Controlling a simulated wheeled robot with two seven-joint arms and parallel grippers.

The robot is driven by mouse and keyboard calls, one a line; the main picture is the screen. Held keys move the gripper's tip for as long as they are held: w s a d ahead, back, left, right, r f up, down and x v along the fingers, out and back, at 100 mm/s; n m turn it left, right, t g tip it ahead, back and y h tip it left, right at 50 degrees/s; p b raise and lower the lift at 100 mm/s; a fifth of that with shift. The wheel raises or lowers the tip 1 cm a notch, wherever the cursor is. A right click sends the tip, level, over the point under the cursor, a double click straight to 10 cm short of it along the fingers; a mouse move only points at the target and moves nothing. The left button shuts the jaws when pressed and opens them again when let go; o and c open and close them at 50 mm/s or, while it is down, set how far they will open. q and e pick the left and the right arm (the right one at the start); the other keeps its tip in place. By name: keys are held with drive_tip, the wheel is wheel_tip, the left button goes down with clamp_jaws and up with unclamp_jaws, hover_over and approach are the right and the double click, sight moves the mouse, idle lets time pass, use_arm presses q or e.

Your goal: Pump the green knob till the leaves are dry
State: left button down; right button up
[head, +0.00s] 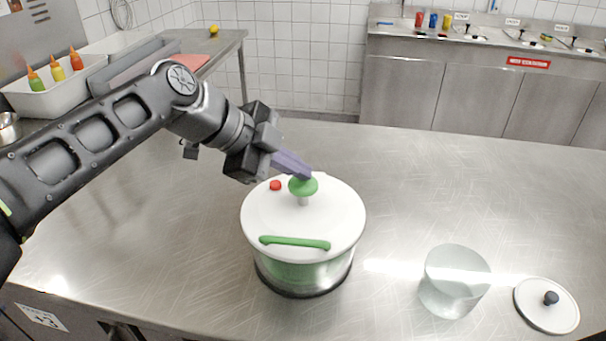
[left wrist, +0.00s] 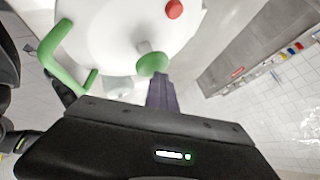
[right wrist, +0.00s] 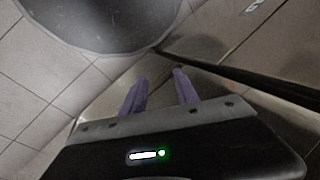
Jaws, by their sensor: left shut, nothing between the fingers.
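The salad spinner (head: 303,225) stands upright on the steel table, with a white lid, a green handle (head: 294,243) and a red button (head: 275,185). The green knob (head: 303,186) stands raised on a pale stem above the lid. My left gripper (head: 306,172) is shut and empty, its purple fingertips at the top of the knob. In the left wrist view the fingers (left wrist: 161,92) reach the green knob (left wrist: 152,64); I cannot tell whether they touch it. Leaves are not distinguishable through the bowl. My right gripper (right wrist: 158,85) shows only in the right wrist view, open and empty.
A clear glass container (head: 453,283) stands right of the spinner, and a round white lid with a black knob (head: 547,305) lies at the far right. A white bin with sauce bottles (head: 58,88) is at the back left. The table's right half is mostly clear.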

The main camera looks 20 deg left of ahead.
sight(298, 183)
use_arm(q)
drive_tip(key=shift+f+b, duration=0.85)
idle(0.6)
idle(0.3)
drive_tip(key=shift+r+p, duration=1.15)
drive_tip(key=shift+r, duration=1.1)
drive_tip(key=shift+r+p, duration=1.5)
drive_tip(key=shift+r, duration=1)
